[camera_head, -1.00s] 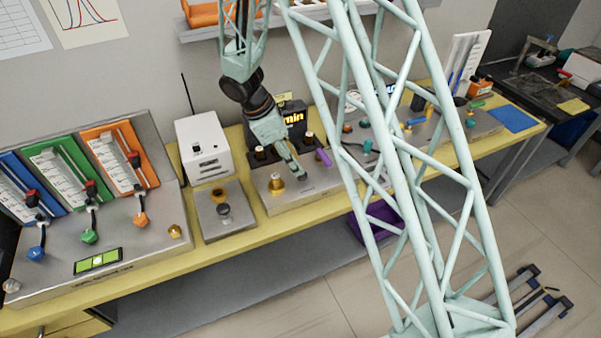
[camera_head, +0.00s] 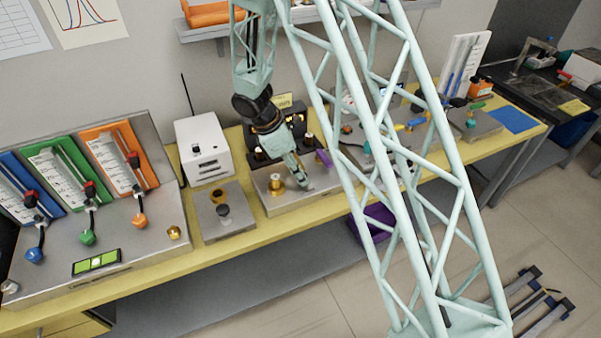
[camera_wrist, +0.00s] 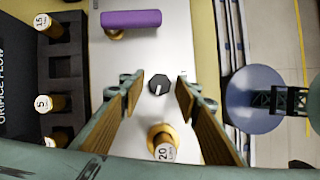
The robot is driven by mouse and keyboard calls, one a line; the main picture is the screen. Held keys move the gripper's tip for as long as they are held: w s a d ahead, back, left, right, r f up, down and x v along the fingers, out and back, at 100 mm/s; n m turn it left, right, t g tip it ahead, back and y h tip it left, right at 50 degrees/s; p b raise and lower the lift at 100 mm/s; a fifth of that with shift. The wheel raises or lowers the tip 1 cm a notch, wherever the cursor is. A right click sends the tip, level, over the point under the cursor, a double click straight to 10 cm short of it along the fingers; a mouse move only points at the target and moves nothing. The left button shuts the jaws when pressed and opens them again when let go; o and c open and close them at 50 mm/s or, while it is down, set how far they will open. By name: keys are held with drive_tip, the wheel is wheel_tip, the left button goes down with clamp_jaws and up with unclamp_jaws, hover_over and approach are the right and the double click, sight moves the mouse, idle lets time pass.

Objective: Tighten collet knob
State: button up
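A small black knob (camera_wrist: 158,84) with a white line stands on a pale metal plate in the wrist view. My gripper (camera_wrist: 157,92) is open, with one brown-padded finger on each side of the knob and a gap at both sides. In the head view my gripper (camera_head: 306,184) is low over the metal station and hides the knob. A purple bar handle (camera_wrist: 130,18) on a gold stem lies across the top of the wrist view; it also shows in the head view (camera_head: 325,159). No label shows which of these is the collet knob.
A gold fitting marked 20 (camera_wrist: 163,138) stands close below the black knob, between the fingers. A black holder (camera_wrist: 70,65) with several gold fittings is at left. A white box (camera_head: 203,148) and a small metal plate (camera_head: 230,225) stand left of the station.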

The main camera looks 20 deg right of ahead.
drive_tip(key=c, duration=0.6)
